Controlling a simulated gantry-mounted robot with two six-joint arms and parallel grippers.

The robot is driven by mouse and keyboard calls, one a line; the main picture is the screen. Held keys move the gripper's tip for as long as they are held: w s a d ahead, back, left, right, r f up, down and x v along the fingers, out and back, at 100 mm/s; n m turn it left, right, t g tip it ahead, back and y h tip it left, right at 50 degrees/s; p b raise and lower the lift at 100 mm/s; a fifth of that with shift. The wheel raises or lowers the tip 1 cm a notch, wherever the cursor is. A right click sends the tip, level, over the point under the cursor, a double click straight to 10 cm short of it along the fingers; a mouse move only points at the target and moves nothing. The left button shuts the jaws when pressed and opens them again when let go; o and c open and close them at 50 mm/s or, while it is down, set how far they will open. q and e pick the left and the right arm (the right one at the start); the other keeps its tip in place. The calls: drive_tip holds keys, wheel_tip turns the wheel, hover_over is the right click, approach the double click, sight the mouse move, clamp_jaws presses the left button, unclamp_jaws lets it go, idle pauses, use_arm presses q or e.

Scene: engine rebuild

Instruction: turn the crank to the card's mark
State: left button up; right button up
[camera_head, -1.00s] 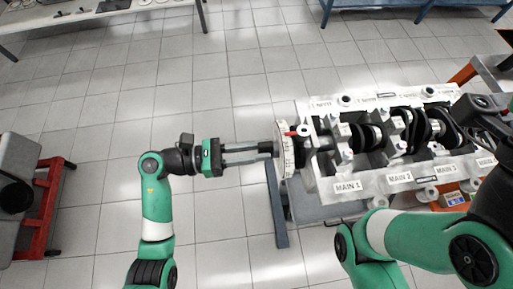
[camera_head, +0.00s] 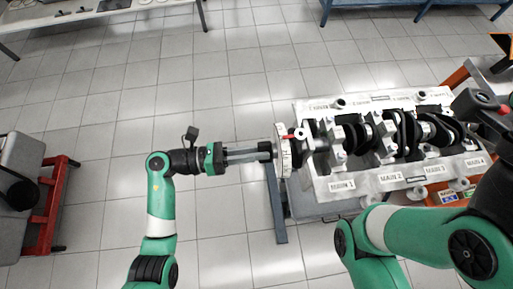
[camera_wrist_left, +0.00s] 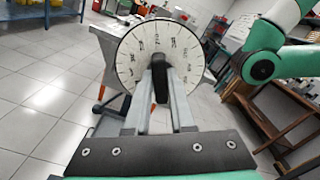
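The crankshaft (camera_head: 385,140) lies in the pale engine block (camera_head: 405,180), whose front edge carries MAIN labels. A white degree wheel (camera_head: 283,157) is on its left end, with a red pointer (camera_head: 296,134) at the rim. The wheel's marked face shows in the left wrist view (camera_wrist_left: 135,62); its figures are too small to read surely. My left gripper (camera_head: 262,152) reaches the wheel from the left. Its fingers close around the dark crank nose (camera_wrist_left: 160,80) in front of the wheel.
Small coloured cards (camera_head: 448,197) sit by the block's front right; their print is unreadable. A red stand (camera_head: 48,205) is at far left, and a pale table (camera_head: 90,15) at upper left. The floor around my left arm is clear.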

use_arm(q)
drive_tip(key=o, duration=0.4)
drive_tip(key=p+v, duration=0.1)
drive_tip(key=v, duration=1)
drive_tip(key=shift+a+p, duration=0.3)
